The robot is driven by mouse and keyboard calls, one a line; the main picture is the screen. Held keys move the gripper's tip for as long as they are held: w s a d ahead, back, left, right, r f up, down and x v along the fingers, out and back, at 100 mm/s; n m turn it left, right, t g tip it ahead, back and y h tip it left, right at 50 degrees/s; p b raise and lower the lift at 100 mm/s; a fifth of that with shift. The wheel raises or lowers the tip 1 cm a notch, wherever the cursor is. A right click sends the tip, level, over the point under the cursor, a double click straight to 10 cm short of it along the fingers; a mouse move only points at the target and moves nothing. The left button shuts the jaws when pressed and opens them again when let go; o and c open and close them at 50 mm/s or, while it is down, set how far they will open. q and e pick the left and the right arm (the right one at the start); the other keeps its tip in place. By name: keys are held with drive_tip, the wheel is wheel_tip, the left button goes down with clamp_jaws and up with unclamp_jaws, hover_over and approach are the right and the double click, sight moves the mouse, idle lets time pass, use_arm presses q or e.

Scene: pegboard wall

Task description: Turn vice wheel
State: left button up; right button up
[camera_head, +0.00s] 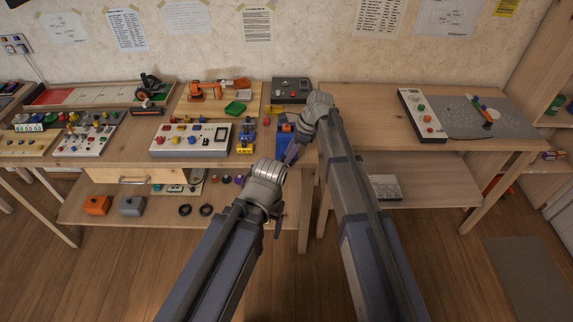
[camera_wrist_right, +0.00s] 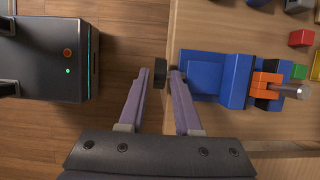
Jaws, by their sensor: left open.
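The blue vice (camera_head: 284,131) stands at the front edge of the wooden table, partly hidden by my right arm in the head view. In the right wrist view the vice (camera_wrist_right: 207,75) shows an orange block and a metal rod at its far end. Its small black wheel (camera_wrist_right: 160,73) sticks out past the table edge. My right gripper (camera_wrist_right: 160,80) is open, with one purple finger on each side of the wheel and narrow gaps; contact is not clear. In the head view its fingers (camera_head: 293,153) are near the vice. My left gripper (camera_head: 278,225) is open and empty, lower, in front of the table.
A white panel with coloured knobs (camera_head: 190,139) stands left of the vice. Small coloured blocks (camera_wrist_right: 301,38) lie beyond the vice. A lower shelf (camera_head: 140,215) holds several items. The tabletop to the right (camera_head: 365,105) is largely clear. My two arms are close together.

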drive_tip(key=b+x, duration=0.1)
drive_tip(key=x, duration=0.1)
drive_tip(key=shift+a+f+b, duration=0.15)
drive_tip(key=shift+f+b, duration=0.15)
drive_tip(key=shift+f, duration=0.05)
use_arm(q)
wheel_tip(320, 180, down, 2)
drive_tip(key=shift+f, duration=0.25)
use_arm(e)
drive_tip(key=shift+r, duration=0.1)
clamp_jaws()
